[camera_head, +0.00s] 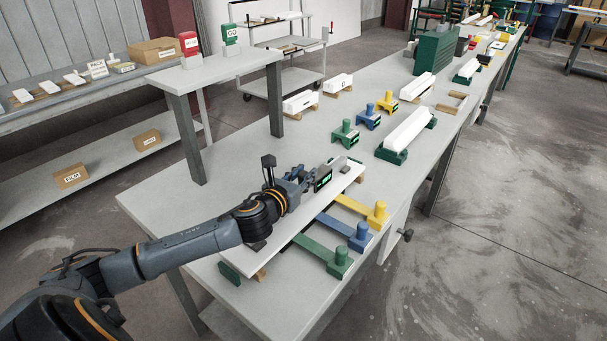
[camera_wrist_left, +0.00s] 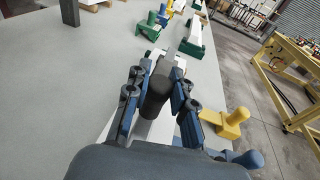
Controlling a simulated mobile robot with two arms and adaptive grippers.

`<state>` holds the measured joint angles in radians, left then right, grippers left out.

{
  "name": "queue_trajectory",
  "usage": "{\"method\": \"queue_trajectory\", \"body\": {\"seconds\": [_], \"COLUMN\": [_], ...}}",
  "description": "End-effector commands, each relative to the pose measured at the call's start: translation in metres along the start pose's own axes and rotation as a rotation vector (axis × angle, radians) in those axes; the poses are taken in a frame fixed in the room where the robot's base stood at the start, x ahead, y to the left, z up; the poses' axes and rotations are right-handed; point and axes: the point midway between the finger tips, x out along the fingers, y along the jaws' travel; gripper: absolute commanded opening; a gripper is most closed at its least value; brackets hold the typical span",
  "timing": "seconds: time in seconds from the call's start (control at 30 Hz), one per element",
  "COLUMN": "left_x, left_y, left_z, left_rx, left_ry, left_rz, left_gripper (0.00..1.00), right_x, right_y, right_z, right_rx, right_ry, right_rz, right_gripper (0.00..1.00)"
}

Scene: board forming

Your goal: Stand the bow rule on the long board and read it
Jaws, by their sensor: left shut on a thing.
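The long white board (camera_head: 287,228) lies on small supports along the near part of the grey bench. My left gripper (camera_head: 307,184) is above the board's far half and is shut on the bow rule (camera_head: 326,174), a grey piece with a green-lit display. In the left wrist view my left gripper (camera_wrist_left: 156,98) has its two fingers on either side of a dark knob, with the grey rule (camera_wrist_left: 165,66) beyond. The rule looks upright over the board, but I cannot tell whether its feet touch it. The display is too small to read. My right gripper is in neither view.
Green (camera_head: 340,262), blue (camera_head: 360,236) and yellow (camera_head: 377,214) pieces with round knobs lie along the board's right side. Several similar blocks and a white bar (camera_head: 407,131) on green supports stand farther back. A raised shelf (camera_head: 213,68) carries red and green signs.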

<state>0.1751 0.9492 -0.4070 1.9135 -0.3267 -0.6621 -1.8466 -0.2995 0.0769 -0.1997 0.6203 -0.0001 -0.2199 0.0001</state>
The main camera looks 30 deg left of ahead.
Motion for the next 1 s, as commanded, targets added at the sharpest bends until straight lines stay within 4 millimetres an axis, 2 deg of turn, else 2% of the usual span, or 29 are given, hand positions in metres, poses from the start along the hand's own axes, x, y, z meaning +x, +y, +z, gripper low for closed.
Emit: {"method": "queue_trajectory", "body": {"seconds": [0.17, 0.2, 0.3, 0.53, 0.57, 0.6, 0.63, 1.0], "left_x": [0.0007, 0.0007, 0.0006, 0.0005, 0.0005, 0.0005, 0.0005, -0.0029], "left_y": [-0.0001, 0.0000, -0.0001, 0.0000, -0.0001, -0.0001, 0.0000, 0.0002], "left_z": [-0.0024, -0.0021, -0.0022, -0.0031, -0.0051, -0.0052, -0.0051, -0.0043], "left_rx": [0.001, 0.001, 0.001, 0.001, 0.000, 0.000, 0.000, 0.002], "left_ry": [-0.003, -0.004, -0.003, -0.001, 0.003, 0.003, 0.003, 0.001], "left_rz": [0.000, 0.000, 0.000, 0.000, 0.000, 0.000, 0.000, 0.000], "left_gripper": [0.00, 0.27, 0.48, 0.50, 0.54, 0.62, 0.65, 0.65], "right_x": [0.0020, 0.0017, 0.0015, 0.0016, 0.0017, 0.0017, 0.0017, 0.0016], "right_y": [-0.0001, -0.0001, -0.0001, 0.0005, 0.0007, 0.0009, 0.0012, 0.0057], "right_z": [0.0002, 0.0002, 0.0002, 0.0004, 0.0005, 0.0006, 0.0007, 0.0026], "right_rx": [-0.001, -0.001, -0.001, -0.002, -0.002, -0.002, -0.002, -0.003], "right_ry": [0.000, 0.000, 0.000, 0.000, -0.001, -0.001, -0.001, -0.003], "right_rz": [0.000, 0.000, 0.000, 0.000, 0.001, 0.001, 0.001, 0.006], "right_gripper": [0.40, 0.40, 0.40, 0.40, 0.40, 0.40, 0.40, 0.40]}}
